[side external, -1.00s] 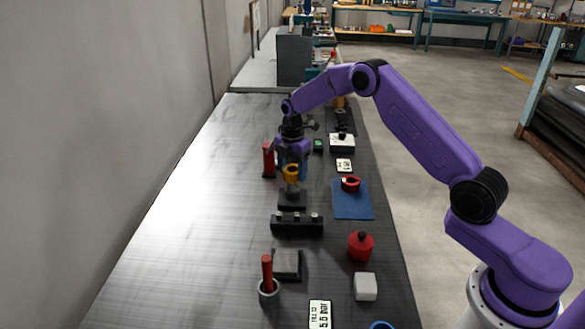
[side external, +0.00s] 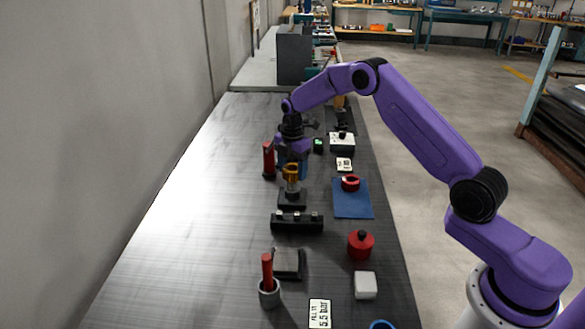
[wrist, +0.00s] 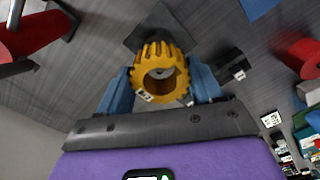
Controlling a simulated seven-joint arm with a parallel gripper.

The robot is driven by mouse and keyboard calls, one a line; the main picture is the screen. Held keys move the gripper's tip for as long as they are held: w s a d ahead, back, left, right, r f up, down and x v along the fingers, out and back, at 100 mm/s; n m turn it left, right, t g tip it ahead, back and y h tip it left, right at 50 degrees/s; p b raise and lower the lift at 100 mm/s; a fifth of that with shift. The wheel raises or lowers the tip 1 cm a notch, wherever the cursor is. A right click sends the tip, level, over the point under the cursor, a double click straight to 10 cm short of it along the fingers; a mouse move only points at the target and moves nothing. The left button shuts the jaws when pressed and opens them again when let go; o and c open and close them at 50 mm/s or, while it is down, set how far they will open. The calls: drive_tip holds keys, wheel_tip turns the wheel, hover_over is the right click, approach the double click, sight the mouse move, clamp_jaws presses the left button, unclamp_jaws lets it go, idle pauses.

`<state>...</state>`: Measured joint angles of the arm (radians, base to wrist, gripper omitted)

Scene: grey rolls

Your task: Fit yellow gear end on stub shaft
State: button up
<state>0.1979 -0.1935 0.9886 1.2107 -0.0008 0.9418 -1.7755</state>
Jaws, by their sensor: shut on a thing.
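My gripper (side external: 291,163) points down and is shut on the yellow gear (side external: 291,172). In the wrist view the toothed gear (wrist: 153,56) sits between the blue fingers of my gripper (wrist: 162,86), with its round bore facing the camera. The grey stub shaft (side external: 292,187) stands upright on a black base (side external: 292,203), directly below the gear in the side view. The base (wrist: 138,38) shows partly behind the gear in the wrist view. I cannot tell whether the gear touches the shaft or sits around its top.
A black block with several pegs (side external: 297,224) lies in front of the base. A red upright part (side external: 268,160) stands close on the left. A blue mat (side external: 352,205) with a red ring (side external: 350,183) lies to the right. The table's left side is clear.

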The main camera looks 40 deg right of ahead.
sight(293, 179)
drive_tip(key=shift+f, duration=2.15)
drive_tip(key=o, duration=1.4)
wheel_tip(293, 179, up, 17)
drive_tip(key=shift+r, duration=0.2)
